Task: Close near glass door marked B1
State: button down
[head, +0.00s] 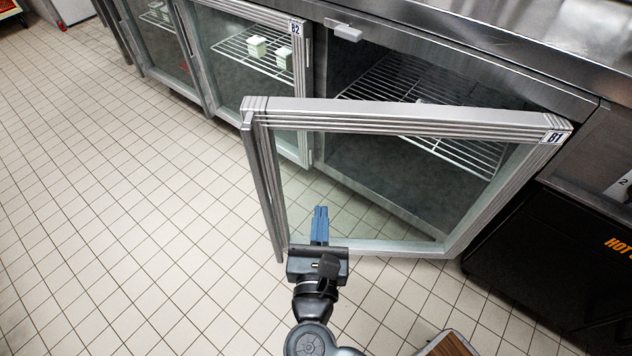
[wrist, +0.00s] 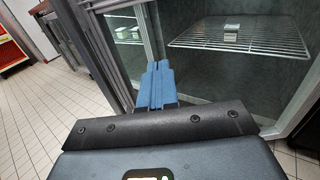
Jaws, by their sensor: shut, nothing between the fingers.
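The glass door marked B1 (head: 410,117) stands open, swung out from the steel counter. Its B1 label is at its right end, on the hinge side. A vertical bar handle (head: 262,185) runs down its free left edge. My gripper (head: 320,212) is shut and empty, its blue fingers pointing toward the glass low on the door, right of the handle. In the wrist view the blue fingers (wrist: 158,75) are together in front of the door's glass, near its frame (wrist: 100,50). I cannot tell whether they touch it.
The open compartment holds wire shelves (head: 400,85) with a small item. The neighbouring door B2 (head: 250,60) is shut, with pale boxes (head: 257,47) behind it. A black unit with orange lettering (head: 545,260) stands at the right. A brown-topped object (head: 447,345) is at the bottom. Tiled floor at left is clear.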

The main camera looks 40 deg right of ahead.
aim_at(325, 151)
jog(key=x, duration=1.3)
jog(key=shift+w+d, duration=0.15)
jog(key=shift+d, duration=0.1)
